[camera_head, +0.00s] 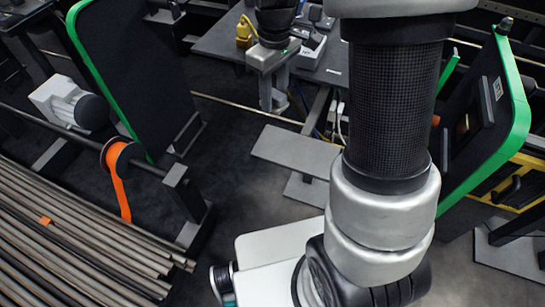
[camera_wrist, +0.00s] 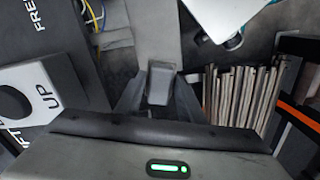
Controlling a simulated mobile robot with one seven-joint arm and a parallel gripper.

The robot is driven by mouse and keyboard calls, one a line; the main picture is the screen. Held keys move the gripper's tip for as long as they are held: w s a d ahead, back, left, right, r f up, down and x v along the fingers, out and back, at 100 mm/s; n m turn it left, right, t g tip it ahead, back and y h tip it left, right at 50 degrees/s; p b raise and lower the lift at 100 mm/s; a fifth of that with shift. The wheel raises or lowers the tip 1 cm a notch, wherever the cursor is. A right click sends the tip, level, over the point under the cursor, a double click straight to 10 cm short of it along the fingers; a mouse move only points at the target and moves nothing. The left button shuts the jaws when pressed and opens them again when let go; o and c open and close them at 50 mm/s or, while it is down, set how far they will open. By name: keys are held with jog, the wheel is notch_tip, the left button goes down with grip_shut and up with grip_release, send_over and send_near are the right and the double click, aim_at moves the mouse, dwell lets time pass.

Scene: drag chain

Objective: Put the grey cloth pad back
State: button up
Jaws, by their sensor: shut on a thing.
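My gripper (camera_head: 272,100) is at the upper middle of the head view, pointing down beside the dark table's front edge. In the wrist view its fingers (camera_wrist: 158,98) are closed around a small grey piece (camera_wrist: 160,82), which looks like the grey cloth pad. The fingers hide part of it, and its cloth texture cannot be made out. In the head view the piece is too small to tell from the fingers. A flat grey plate (camera_head: 295,151) lies below and in front of the gripper; it also shows beyond the fingers in the wrist view (camera_wrist: 158,28).
The dark table (camera_head: 217,40) holds a yellow tool (camera_head: 243,32) and a white-grey device (camera_head: 309,52). Green-edged dark panels (camera_head: 130,60) stand left and right. Long pipes (camera_head: 70,250) and an orange strap (camera_head: 119,190) are at left. Dark floor is open between.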

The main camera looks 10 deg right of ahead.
aim_at(274, 143)
notch_tip(274, 143, down, 15)
jog(key=n+b, duration=0.3)
jog(key=b, duration=0.3)
jog(key=shift+f+b, duration=0.1)
jog(key=shift+b, duration=0.25)
jog(key=shift+f, duration=0.2)
jog(key=o, duration=1)
jog(key=shift+r, duration=0.1)
